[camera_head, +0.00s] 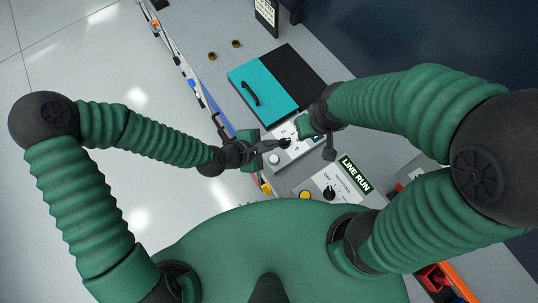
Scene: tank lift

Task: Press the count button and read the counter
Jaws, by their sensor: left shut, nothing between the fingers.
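A small white box (288,156) with dark markings sits on the grey worktop, with a pale round knob or button (274,159) at its left. I cannot read any counter figure. My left gripper (284,144) reaches in from the left, shut and empty, its tips over the box near a dark round spot. I cannot tell whether the tips touch it. My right gripper (304,126) is at the far right side of the box, partly hidden by its own wrist. Its finger state is too small to make out.
Nearer me is a control panel (344,181) marked LINE RUN, with a black knob (329,193) and a yellow button (305,195). Two small brown pieces (236,44) lie farther back.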

